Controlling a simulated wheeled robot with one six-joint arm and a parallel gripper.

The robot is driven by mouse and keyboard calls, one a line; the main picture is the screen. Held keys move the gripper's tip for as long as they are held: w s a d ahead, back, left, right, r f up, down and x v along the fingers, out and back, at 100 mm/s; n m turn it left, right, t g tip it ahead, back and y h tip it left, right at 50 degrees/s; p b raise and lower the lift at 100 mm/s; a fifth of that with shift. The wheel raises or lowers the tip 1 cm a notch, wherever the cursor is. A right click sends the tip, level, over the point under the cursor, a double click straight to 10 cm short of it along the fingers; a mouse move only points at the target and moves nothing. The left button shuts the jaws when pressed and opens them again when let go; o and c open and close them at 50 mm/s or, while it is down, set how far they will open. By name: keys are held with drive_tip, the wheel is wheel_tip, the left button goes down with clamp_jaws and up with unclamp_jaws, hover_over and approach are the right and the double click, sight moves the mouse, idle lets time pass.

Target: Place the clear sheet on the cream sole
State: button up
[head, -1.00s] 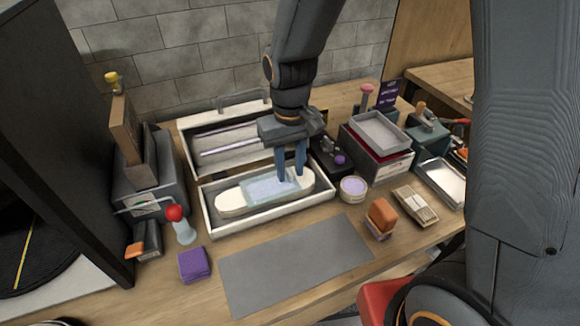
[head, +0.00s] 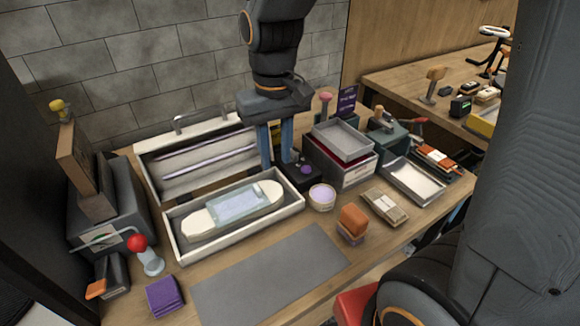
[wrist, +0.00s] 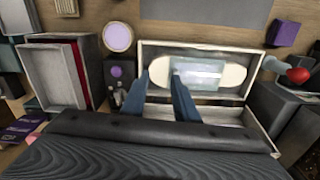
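The cream sole (head: 205,221) lies in the open white box (head: 288,211) in the head view. The clear sheet (head: 237,203), pale blue, lies flat over the middle of the sole. In the wrist view the sheet (wrist: 200,74) rests on the sole (wrist: 233,75), with cream showing at both ends. My gripper (head: 276,160) is above the back right corner of the box, apart from the sheet. Its two blue-grey fingers are spread with nothing between them, also in the wrist view (wrist: 158,98).
A small black device with a purple knob (head: 306,170) stands close right of the fingers. A round lilac pot (head: 322,195), an orange block (head: 353,217) and a red-and-grey box (head: 335,174) stand to the right. The grey mat (head: 270,277) in front is clear.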

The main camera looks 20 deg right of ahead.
drive_tip(key=s+d+f+m, duration=0.2)
drive_tip(key=s+d+f, duration=0.4)
drive_tip(key=d, duration=0.2)
drive_tip(key=shift+d+t, duration=0.15)
drive_tip(key=shift+t, duration=0.25)
idle(0.5)
